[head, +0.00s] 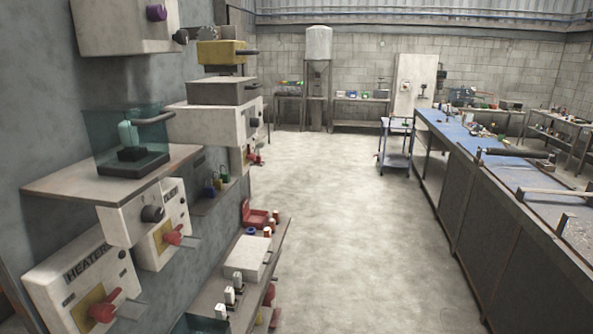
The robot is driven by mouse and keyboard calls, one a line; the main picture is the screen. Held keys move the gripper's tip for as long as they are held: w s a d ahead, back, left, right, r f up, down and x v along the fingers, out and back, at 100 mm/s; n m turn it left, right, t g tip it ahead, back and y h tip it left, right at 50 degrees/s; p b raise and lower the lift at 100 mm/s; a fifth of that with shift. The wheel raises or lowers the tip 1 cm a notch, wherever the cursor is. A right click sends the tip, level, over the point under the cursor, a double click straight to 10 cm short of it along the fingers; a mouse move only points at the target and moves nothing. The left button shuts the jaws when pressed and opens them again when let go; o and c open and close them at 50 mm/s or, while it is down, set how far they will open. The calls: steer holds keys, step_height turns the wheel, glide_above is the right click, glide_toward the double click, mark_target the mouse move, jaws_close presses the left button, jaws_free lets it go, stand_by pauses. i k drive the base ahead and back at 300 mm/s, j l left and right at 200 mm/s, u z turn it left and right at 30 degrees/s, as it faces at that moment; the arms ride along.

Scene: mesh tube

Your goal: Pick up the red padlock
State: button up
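I cannot single out a red padlock for certain in the head view. A red piece (256,218) sits on the low shelf along the left wall, but it looks more like an open box or case than a padlock. Small blue (210,189) and green (224,173) items, possibly padlocks, are on a ledge above that shelf. Small red bits (256,158) show beyond them, too small to identify. My gripper is not in view.
Wall-mounted control boxes with red handles (173,238) and a clear-covered unit (131,141) jut out close on the left. A long blue-topped workbench (460,140) runs along the right. A small cart (396,150) stands beyond. The concrete floor (340,220) between is clear.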

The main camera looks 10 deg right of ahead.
mark_target(258, 161)
steer(key=i+l+u, duration=0.2)
steer(key=i, duration=0.15)
steer(key=i+l+u, duration=0.25)
steer(key=i+l, duration=0.25)
steer(key=i, duration=0.2)
steer(key=i+l+z, duration=0.1)
steer(key=i+l, duration=0.2)
steer(key=i, duration=0.15)
steer(key=i+l, duration=0.2)
steer(key=i, duration=0.25)
steer(key=i+l+z, duration=0.1)
steer(key=i+l, duration=0.15)
steer(key=i, duration=0.2)
steer(key=i+l, duration=0.2)
steer(key=i, duration=0.3)
steer(key=z, duration=0.05)
